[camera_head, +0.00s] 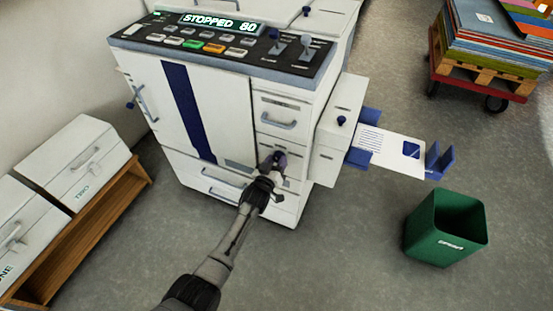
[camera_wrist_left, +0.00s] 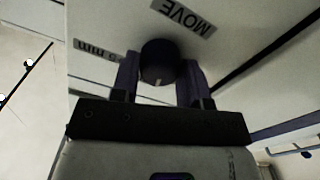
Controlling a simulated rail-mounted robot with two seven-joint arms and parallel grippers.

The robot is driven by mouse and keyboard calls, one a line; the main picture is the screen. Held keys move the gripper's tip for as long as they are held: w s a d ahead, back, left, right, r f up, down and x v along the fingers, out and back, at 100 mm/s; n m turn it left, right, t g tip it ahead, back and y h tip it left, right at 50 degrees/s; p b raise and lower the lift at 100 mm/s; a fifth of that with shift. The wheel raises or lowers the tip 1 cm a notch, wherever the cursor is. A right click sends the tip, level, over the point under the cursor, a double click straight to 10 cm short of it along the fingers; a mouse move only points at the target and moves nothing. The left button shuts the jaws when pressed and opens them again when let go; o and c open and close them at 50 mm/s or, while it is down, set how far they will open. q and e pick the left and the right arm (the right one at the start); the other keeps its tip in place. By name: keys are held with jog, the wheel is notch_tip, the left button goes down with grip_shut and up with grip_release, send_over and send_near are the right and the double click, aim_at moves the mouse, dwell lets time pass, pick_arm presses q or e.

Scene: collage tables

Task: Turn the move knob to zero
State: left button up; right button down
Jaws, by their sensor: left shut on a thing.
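The move knob (camera_wrist_left: 158,60) is a dark round knob on the white machine front, between a MOVE label (camera_wrist_left: 183,17) and a "5 mm" label (camera_wrist_left: 97,50) in the left wrist view. A pale mark on it faces the bottom of that picture. My left gripper (camera_wrist_left: 159,74) is shut on the knob, with one dark finger on each side. In the head view my left gripper (camera_head: 273,164) is at the lower right of the printer's (camera_head: 232,115) front and hides the knob. My right gripper is not in view.
The printer's display (camera_head: 220,23) reads "STOPPED 80". A sheet (camera_head: 392,150) lies on the output tray at the right. A green bin (camera_head: 428,228) stands on the floor there. A wooden shelf (camera_head: 90,227) is at the left, and a loaded cart (camera_head: 480,80) at the upper right.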

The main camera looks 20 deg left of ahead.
pick_arm(q)
jog(key=shift+m+p, duration=0.3)
jog(key=shift+m, duration=1.6)
jog(key=o, duration=0.9)
